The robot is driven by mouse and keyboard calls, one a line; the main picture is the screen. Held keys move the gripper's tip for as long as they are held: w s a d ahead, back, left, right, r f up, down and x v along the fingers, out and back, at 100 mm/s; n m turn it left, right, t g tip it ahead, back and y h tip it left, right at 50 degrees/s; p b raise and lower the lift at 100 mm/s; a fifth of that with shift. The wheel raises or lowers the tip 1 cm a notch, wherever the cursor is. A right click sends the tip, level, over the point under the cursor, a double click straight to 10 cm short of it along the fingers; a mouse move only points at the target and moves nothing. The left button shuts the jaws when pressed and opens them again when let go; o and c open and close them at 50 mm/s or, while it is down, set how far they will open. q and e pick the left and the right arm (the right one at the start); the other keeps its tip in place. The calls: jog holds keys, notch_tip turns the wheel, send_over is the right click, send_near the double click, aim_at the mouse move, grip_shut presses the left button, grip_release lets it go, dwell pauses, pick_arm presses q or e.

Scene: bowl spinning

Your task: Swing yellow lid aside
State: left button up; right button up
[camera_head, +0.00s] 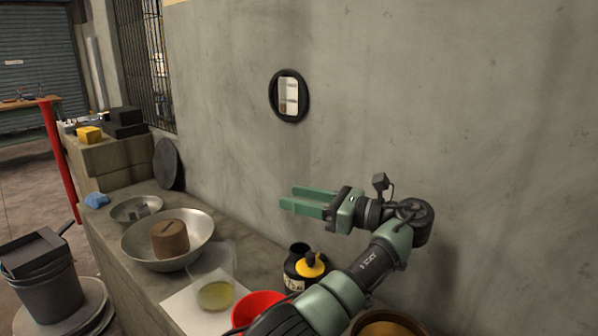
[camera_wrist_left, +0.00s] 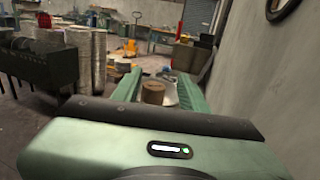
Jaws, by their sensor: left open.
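The yellow lid (camera_head: 312,267) is a small yellow piece with a dark knob at the front right of a dark jar (camera_head: 294,276). The jar's dark round top shows behind and left of it; I cannot tell how the lid is joined. My left gripper (camera_head: 286,197) is open and empty, above the jar in the picture and clear of it, with its green fingers pointing left. In the left wrist view its fingers (camera_wrist_left: 158,82) stand apart, and neither lid nor jar shows. My right gripper is not in view.
A metal bowl (camera_head: 198,229) with a brown cylinder (camera_head: 170,239) stands on the grey counter, left of the jar. A smaller bowl (camera_head: 121,212) is behind it. A red container (camera_head: 254,303) stands close in front of the jar. The grey wall (camera_head: 430,100) rises behind.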

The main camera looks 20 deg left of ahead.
pick_arm(q)
notch_tip(320, 180, up, 6)
jog(key=shift+r, duration=0.1)
